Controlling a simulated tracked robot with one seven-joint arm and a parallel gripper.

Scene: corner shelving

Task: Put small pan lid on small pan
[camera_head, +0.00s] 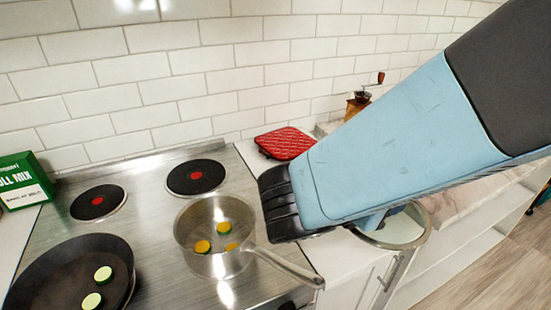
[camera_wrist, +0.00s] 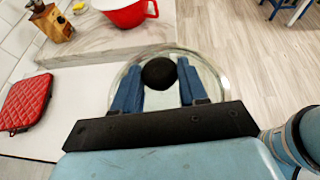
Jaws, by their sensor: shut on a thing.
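The small pan (camera_head: 217,262) is a steel saucepan on the stove, with several yellow and green vegetable slices inside and its handle pointing to the lower right. The small pan lid (camera_head: 408,228) is round glass with a metal rim, to the right of the pan over the counter edge, partly hidden by my arm. In the wrist view the lid (camera_wrist: 215,75) has a black knob (camera_wrist: 159,73) between my two blue fingers. My gripper (camera_wrist: 158,88) is shut on that knob. In the head view my fingers are mostly hidden behind the arm.
A dark frying pan (camera_head: 75,265) with slices sits at the stove's front left. A red quilted pad (camera_head: 285,143) lies on the counter behind. A wooden grinder (camera_head: 361,101) and a red pot (camera_wrist: 125,12) stand on the marble surface. A green box (camera_head: 23,180) is far left.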

